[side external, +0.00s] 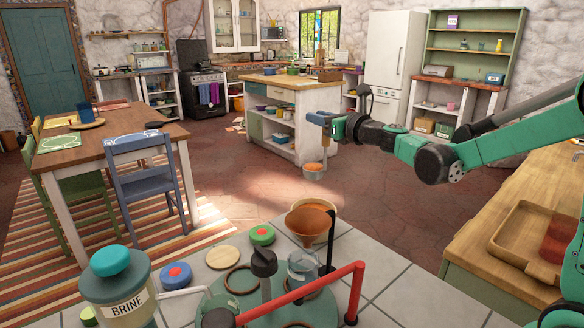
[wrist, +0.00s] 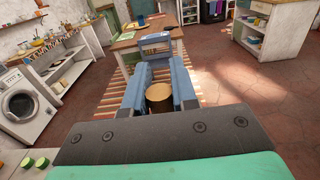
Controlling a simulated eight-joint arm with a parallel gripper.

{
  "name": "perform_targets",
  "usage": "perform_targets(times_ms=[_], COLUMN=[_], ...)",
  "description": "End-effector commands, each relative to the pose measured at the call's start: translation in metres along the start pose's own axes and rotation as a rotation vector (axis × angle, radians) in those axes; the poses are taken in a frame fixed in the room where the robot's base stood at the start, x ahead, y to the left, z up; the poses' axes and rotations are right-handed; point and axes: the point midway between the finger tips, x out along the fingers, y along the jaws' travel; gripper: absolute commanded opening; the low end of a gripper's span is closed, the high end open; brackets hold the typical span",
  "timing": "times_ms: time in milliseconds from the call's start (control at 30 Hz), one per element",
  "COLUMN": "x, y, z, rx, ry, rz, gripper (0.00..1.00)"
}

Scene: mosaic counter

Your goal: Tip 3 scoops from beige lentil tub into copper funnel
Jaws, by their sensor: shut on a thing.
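My gripper (side external: 325,122) hangs in the upper middle of the side view, its blue fingers shut on the handle of a scoop. The scoop's small metal cup (side external: 313,171) hangs below, looks about level, and is above and apart from the funnel. Its contents are too small to tell. In the wrist view the round brown handle end (wrist: 158,97) sits between the two blue fingers (wrist: 160,85). The copper funnel (side external: 312,222) stands mouth up at the counter's far edge; its inside looks orange, and I cannot tell whether lentils lie in it. I cannot make out a beige lentil tub.
A red bent pipe (side external: 300,292) and a black upright hook (side external: 330,245) stand close to the funnel. A glass vessel (side external: 302,266), a black-topped bottle (side external: 264,268) and a BRINE jar (side external: 120,290) stand nearby. A wooden tray (side external: 510,235) lies right. Air around the scoop is clear.

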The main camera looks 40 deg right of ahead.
Motion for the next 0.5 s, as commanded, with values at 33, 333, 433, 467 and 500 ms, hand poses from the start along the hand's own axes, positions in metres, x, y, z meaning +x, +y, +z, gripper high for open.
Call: perform_targets(times_ms=[33, 333, 433, 467, 500], x=[0.0, 0.0, -0.006, -0.008, -0.012], y=[0.0, 0.0, 0.021, 0.026, 0.034], z=[0.014, 0.08, 0.085, 0.086, 0.088], rx=[0.0, 0.0, 0.0, 0.0, 0.0], ry=[0.0, 0.0, 0.0, 0.0, 0.0], rz=[0.0, 0.0, -0.038, -0.057, -0.081], gripper=[0.0, 0.0, 0.0, 0.0, 0.0])
